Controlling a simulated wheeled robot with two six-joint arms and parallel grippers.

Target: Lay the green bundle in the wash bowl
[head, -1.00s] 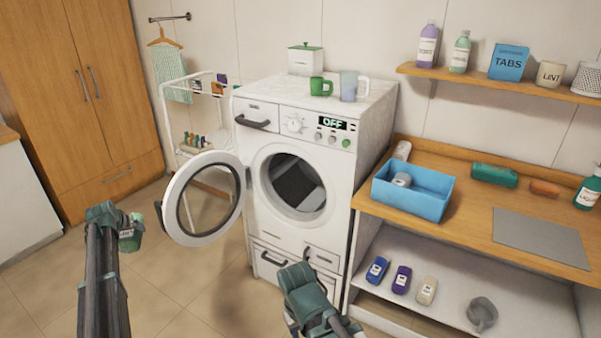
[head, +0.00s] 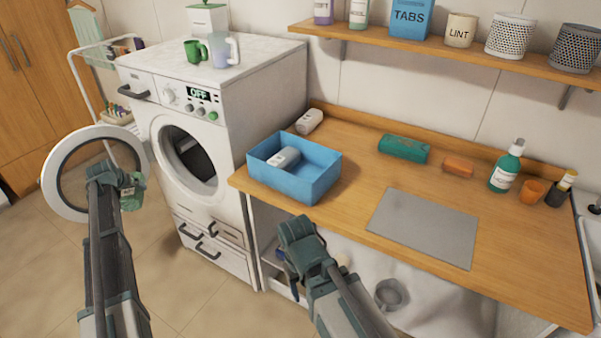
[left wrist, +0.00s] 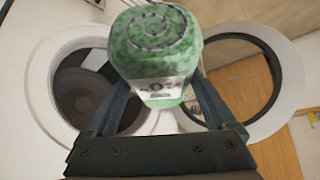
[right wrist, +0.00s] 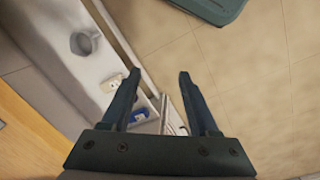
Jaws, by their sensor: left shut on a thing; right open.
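The green bundle (left wrist: 157,45) is a rolled, mottled green cloth with a pale label. My left gripper (head: 122,184) is shut on it and holds it up in front of the open washer door; in the head view the bundle (head: 133,194) is partly hidden by the gripper. My right gripper (right wrist: 159,78) is open and empty beside the counter's front, over the lower shelf edge and floor. A white basin edge (head: 590,225) shows at the far right of the head view; I cannot tell if it is the wash bowl.
The washer (head: 225,100) stands left of the wooden counter (head: 340,215). On the counter are a blue bin (head: 320,182), a teal roll (head: 403,149), an orange bar (head: 458,166), a pump bottle (head: 505,168) and a grey mat (head: 424,227). A grey scoop (head: 389,294) lies below.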

